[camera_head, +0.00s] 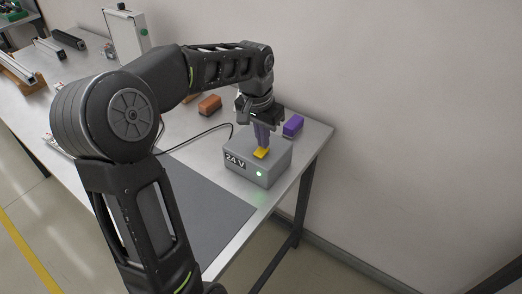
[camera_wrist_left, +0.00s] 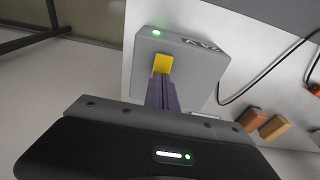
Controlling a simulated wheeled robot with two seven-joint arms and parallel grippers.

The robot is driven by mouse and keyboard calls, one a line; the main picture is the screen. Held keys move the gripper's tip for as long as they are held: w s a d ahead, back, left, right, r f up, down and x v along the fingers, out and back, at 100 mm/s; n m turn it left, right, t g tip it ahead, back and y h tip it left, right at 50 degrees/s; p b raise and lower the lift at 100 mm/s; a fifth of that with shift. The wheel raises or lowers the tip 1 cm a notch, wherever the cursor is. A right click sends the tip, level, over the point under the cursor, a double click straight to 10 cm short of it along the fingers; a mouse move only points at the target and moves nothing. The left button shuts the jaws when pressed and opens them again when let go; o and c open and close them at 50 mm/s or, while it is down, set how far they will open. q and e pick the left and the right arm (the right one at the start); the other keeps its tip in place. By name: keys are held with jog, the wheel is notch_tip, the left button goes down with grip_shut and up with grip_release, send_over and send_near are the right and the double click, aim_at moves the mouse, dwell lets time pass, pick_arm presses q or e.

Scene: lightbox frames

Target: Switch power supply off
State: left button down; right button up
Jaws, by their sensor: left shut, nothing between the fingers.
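The power supply (camera_head: 243,163) is a grey box marked "24 V" near the right end of the table. A green light (camera_head: 259,174) glows on its front, and it also shows in the left wrist view (camera_wrist_left: 157,33). A yellow switch (camera_head: 261,153) sits on its top; it shows in the left wrist view too (camera_wrist_left: 163,62). My left gripper (camera_head: 262,146) points down from above, shut and empty, its fingertips at the yellow switch. Whether they touch it I cannot tell. The fingers hide part of the switch. My right gripper is not in view.
A purple block (camera_head: 293,125) stands close behind the power supply. An orange-brown block (camera_head: 209,105) lies farther left, near a black cable (camera_head: 200,135). A dark mat (camera_head: 205,215) lies in front. A white panel (camera_head: 127,35) stands at the back left.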

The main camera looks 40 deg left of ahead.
pick_arm(q)
jog(key=shift+f+b, duration=0.3)
jog(key=shift+f, duration=0.2)
jog(key=shift+r+p, duration=2.75)
jog(key=shift+r, duration=0.8)
